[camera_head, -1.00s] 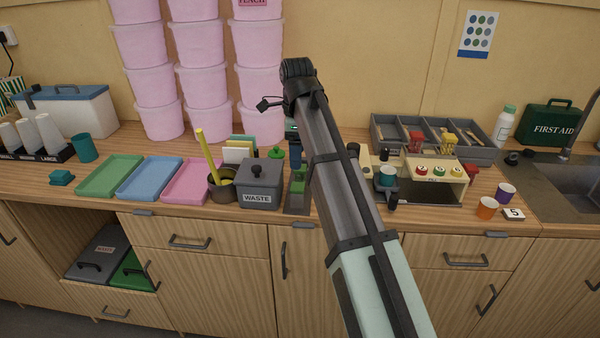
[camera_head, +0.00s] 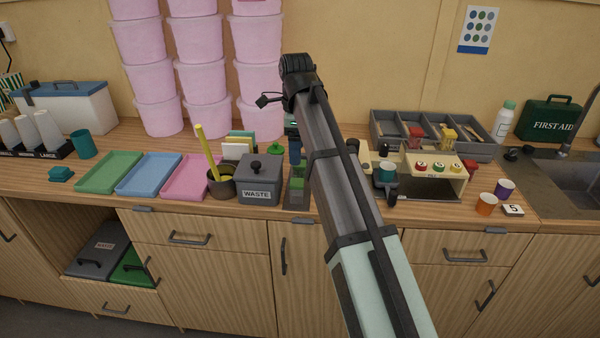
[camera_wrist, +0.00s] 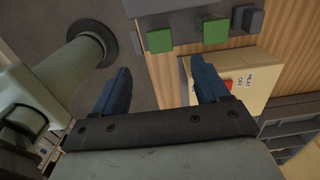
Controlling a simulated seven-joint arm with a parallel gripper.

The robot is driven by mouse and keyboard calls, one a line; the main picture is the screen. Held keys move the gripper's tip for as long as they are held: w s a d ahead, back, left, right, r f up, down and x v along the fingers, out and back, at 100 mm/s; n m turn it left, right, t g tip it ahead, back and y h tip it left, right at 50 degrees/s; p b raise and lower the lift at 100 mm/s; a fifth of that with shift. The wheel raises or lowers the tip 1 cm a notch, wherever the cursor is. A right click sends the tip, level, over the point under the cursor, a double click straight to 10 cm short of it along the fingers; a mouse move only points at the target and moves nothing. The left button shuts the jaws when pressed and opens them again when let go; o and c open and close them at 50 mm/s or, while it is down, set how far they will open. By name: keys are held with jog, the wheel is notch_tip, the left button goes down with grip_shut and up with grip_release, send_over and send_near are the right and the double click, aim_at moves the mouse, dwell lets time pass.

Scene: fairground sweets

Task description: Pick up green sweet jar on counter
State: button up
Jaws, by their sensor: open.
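A green knobbed top (camera_head: 275,149) shows behind the grey waste bin in the head view. It may be the green sweet jar; its lower part is hidden by the bin. I make out no jar in the wrist view. My gripper (camera_wrist: 160,88) shows two blue fingers standing apart with nothing between them. In the head view, my gripper (camera_head: 294,150) is mostly hidden by my arm, just right of the green top and above a grey unit with green blocks (camera_head: 297,185).
The lidded waste bin (camera_head: 258,180) stands beside a dark pot (camera_head: 221,185) with a yellow stick. A cream box with a red switch (camera_wrist: 240,85) lies near my right finger. Pink tubs (camera_head: 207,115) are stacked behind. Coloured trays (camera_head: 150,176) lie left.

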dwell(0.3)
send_over(300, 172)
jog(key=w, duration=0.2)
jog(key=f, duration=0.9)
jog(key=shift+a+f, duration=0.15)
jog(key=shift+a, duration=0.15)
jog(key=shift+d+f, duration=0.15)
jog(key=shift+f, duration=2.75)
jog(key=shift+c, duration=0.4)
jog(key=c, duration=1)
